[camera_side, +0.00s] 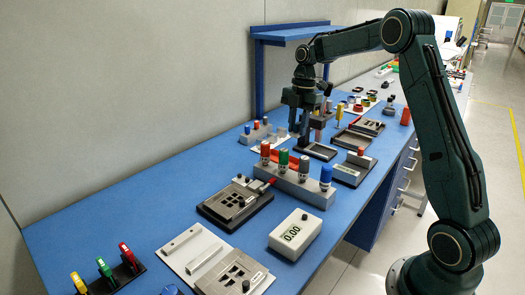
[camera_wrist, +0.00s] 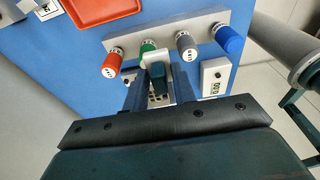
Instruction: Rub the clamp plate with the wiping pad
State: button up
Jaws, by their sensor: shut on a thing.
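My gripper (camera_side: 303,137) hangs over the far half of the bench, behind the bottle rack. In the wrist view its fingers (camera_wrist: 158,72) are shut on a dark teal block (camera_wrist: 157,75), which I take for the wiping pad's handle; its underside is hard to make out. A grey plate with square windows (camera_side: 238,201) lies on a dark base nearer the side camera, well apart from my gripper; a similar one (camera_side: 238,274) lies on a pale tray at the front. Either may be the clamp plate; I cannot tell which.
The grey rack (camera_side: 299,188) with red, green, grey and blue-capped bottles stands between my gripper and the windowed plate on the dark base. A red tray (camera_wrist: 102,10) lies behind the rack. A white box reading 0.00 (camera_side: 296,234) stands right of that plate.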

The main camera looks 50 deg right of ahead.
jog(key=w+a+f, duration=0.3)
jog(key=w+a, duration=0.4)
jog(key=a, duration=0.3)
send_over(221, 195)
notch_tip(221, 195, down, 3)
jog(key=shift+d+f, duration=0.15)
jog(key=shift+d, duration=0.1)
jog(key=shift+f, duration=3.15)
jog(key=shift+a+f, duration=0.3)
jog(key=shift+f, duration=0.2)
jog(key=shift+a+f, duration=0.25)
jog(key=shift+f, duration=0.2)
jog(key=shift+c, duration=0.3)
jog(key=shift+a, duration=1.55)
jog(key=d, duration=0.4)
jog(key=shift+d, duration=0.1)
notch_tip(221, 195, up, 8)
jog(key=shift+r, duration=0.15)
